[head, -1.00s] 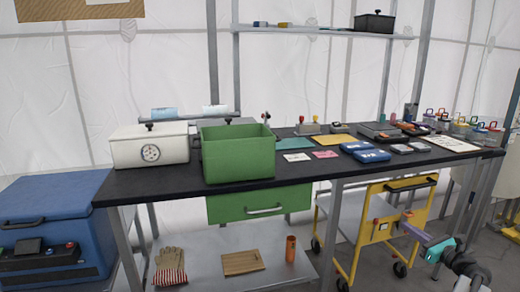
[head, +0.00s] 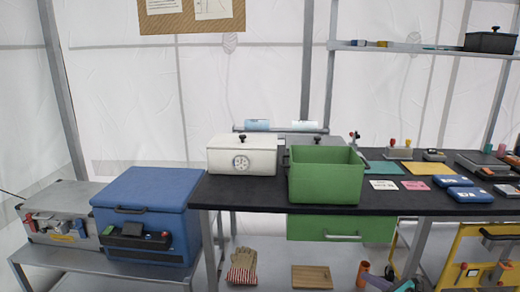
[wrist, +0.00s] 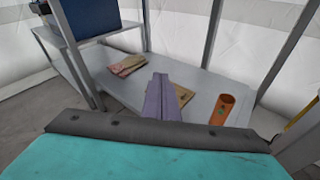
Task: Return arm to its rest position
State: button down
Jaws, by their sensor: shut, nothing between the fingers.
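My gripper (wrist: 158,82) shows in the wrist view as purple fingers shut together with nothing between them. The fingers point out over the grey lower shelf (wrist: 190,77) and cover part of a wooden board (wrist: 184,98). In the head view my gripper (head: 366,277) is at the bottom edge, right of centre, close to an orange tube (head: 362,270) in the picture. Most of my arm is out of the head view.
A black-topped bench (head: 250,191) carries a white box (head: 252,160) and a green bin (head: 326,180). Striped gloves (head: 242,267) lie on the lower shelf. A yellow cart (head: 458,262) stands at right and a blue cooler (head: 150,195) at left.

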jog(key=s+a+f+n+g+y+p, duration=0.1)
jog(key=s+a+f+n+g+p, duration=0.2)
jog(key=a, duration=0.7)
jog(key=s+a+f+n+g+p, duration=0.1)
jog(key=s+a+f+n+g, duration=0.3)
jog(key=a, duration=0.7)
jog(key=s+a+f+n+g+y+p, duration=0.1)
jog(key=s+a+f+g+p, duration=0.3)
jog(key=a, duration=0.6)
jog(key=s+a+f+n+g+h+p, duration=0.1)
jog(key=s+a+f+n+g+h, duration=0.2)
jog(key=s+n, duration=0.5)
jog(key=s+a+f+n+g+h+p, duration=0.1)
jog(key=s+a+f+n+g, duration=0.35)
jog(key=s, duration=0.75)
jog(key=s+d+f+n+h, duration=0.1)
jog(key=s+d+n+h, duration=0.5)
jog(key=n, duration=0.5)
jog(key=shift+s+d+f+p, duration=0.35)
jog(key=shift+s+d, duration=0.9)
jog(key=shift+d, duration=0.35)
